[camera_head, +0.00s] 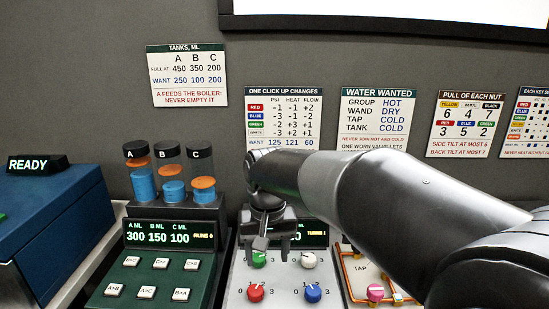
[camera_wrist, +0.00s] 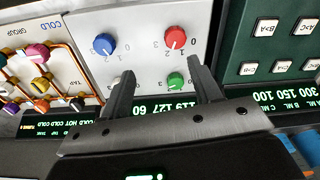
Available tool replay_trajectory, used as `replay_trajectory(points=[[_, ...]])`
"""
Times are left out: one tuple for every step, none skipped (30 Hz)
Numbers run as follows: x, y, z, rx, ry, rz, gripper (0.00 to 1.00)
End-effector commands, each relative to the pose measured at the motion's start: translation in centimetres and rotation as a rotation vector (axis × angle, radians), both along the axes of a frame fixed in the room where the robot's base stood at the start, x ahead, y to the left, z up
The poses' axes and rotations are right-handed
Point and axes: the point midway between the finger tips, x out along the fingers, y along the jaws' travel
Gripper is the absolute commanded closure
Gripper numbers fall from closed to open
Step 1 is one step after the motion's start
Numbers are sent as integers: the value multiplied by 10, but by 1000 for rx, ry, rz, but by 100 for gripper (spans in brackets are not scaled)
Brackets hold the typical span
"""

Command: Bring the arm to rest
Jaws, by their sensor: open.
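My gripper (camera_head: 273,243) is open and points down over the panel with coloured knobs (camera_head: 278,273). In the wrist view its two fingers (camera_wrist: 158,90) stand apart with nothing between them. The green knob (camera_wrist: 176,82) is close beside one fingertip, and the white knob (camera_head: 308,260) is partly hidden by the other finger in the wrist view. The red knob (camera_wrist: 175,38) and blue knob (camera_wrist: 104,43) lie beyond the fingertips. I cannot tell whether a finger touches a knob. My arm reaches in from the right and hides part of the panel's display.
Left of the knob panel stands a green button panel (camera_head: 127,272) with tanks A, B and C (camera_head: 172,188) behind it. A blue box (camera_head: 50,225) marked READY is at far left. A panel with orange pipes and a pink knob (camera_head: 375,292) is at right. Signs hang on the wall.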

Motion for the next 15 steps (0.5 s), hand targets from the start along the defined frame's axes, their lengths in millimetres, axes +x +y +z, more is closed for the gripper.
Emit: replay_trajectory(points=[[-9, -16, 7, 8, -27, -16, 43], [-14, -25, 10, 13, -42, -22, 43], [-21, -36, 13, 18, -65, -31, 43], [-27, -45, 15, 21, -79, -38, 43], [-32, -53, 17, 26, -97, -44, 43], [-40, -63, 19, 29, -117, -53, 43], [-46, -71, 21, 32, -133, -59, 43], [-52, -78, 22, 34, -150, -66, 43], [-61, -88, 22, 36, -170, -73, 43], [-67, -95, 23, 39, -187, -81, 43], [-73, -101, 23, 41, -204, -88, 43], [-82, -110, 23, 42, -224, -96, 43], [-88, -116, 22, 42, -242, -102, 43], [-95, -122, 22, 43, -258, -109, 43], [-103, -130, 21, 44, -280, -118, 43]])
